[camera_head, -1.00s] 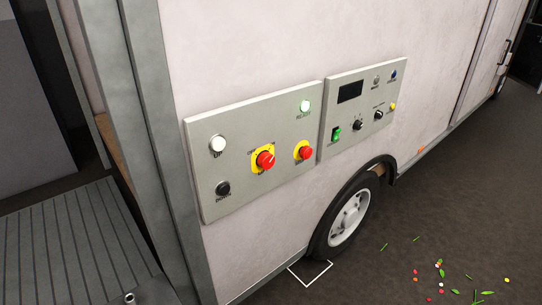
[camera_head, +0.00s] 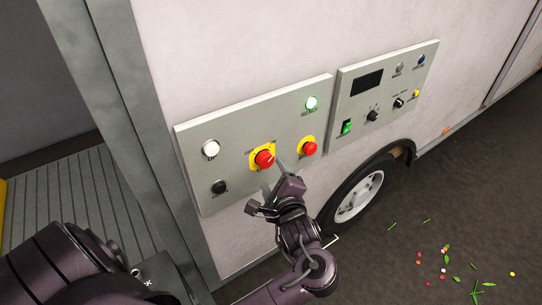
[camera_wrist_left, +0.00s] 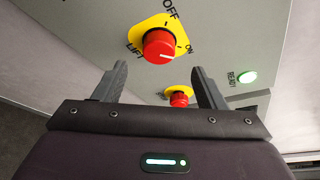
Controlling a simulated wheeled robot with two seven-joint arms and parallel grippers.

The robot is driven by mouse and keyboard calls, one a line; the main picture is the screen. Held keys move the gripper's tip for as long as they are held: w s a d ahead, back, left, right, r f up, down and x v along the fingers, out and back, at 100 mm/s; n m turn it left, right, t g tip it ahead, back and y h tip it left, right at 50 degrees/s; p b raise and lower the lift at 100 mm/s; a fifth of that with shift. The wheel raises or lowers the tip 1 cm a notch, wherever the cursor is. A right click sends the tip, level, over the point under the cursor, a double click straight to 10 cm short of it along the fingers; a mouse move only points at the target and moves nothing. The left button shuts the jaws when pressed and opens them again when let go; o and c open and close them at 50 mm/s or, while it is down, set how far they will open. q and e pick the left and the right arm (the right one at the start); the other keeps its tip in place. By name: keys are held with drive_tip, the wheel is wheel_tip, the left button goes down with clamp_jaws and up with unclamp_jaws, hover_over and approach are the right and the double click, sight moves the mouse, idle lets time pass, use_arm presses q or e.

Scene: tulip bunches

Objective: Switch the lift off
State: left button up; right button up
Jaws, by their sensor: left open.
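The lift switch is a red rotary knob (camera_head: 263,159) on a yellow plate, on the left grey panel (camera_head: 228,146). In the left wrist view the same knob (camera_wrist_left: 160,46) shows OFF, ON and LIFT lettering around it, and its white mark points toward ON. My left gripper (camera_head: 273,181) is open in front of the panel, just below and right of the knob. In the left wrist view its fingers stand apart, with the knob beyond them and no visible contact. My right gripper is not in view.
A second red button (camera_head: 309,148) on yellow sits close to the right of the knob. A lit green READY lamp (camera_head: 311,103), a white button (camera_head: 210,149) and a black button (camera_head: 218,187) share the panel. Another control panel (camera_head: 384,85) is at right, above the wheel (camera_head: 359,197).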

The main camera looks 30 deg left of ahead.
sight(266, 163)
use_arm(q)
drive_tip(key=p+x, duration=0.1)
drive_tip(key=x, duration=0.6)
drive_tip(key=shift+a, duration=0.1)
drive_tip(key=shift+c, duration=0.4)
drive_tip(key=shift+f, duration=0.1)
drive_tip(key=c, duration=0.9)
